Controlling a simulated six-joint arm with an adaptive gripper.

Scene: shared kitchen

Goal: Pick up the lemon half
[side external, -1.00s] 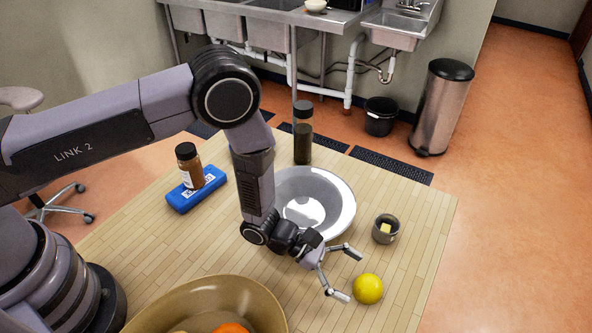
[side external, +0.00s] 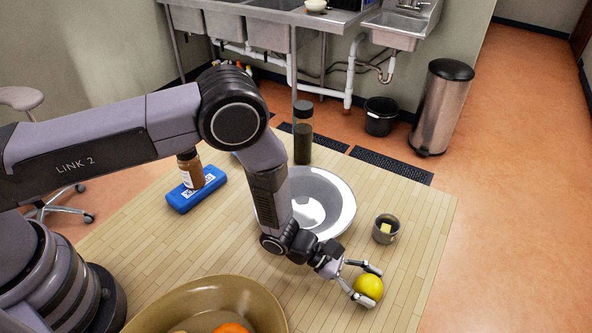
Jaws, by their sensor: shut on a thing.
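The yellow lemon half (side external: 369,287) is on the wooden table at its front right. It looks round from this side, and its cut face is not visible. My gripper (side external: 368,283) is low over the table with its two fingers on either side of the lemon half, shut on it. One finger is at its upper edge and the other at its lower left. I cannot see a gap between the lemon half and the table.
A small grey cup (side external: 386,229) with a yellow piece inside stands just behind the gripper. A white bowl (side external: 345,205) is behind my wrist. A tan bowl (side external: 262,297) with orange fruit is at front.

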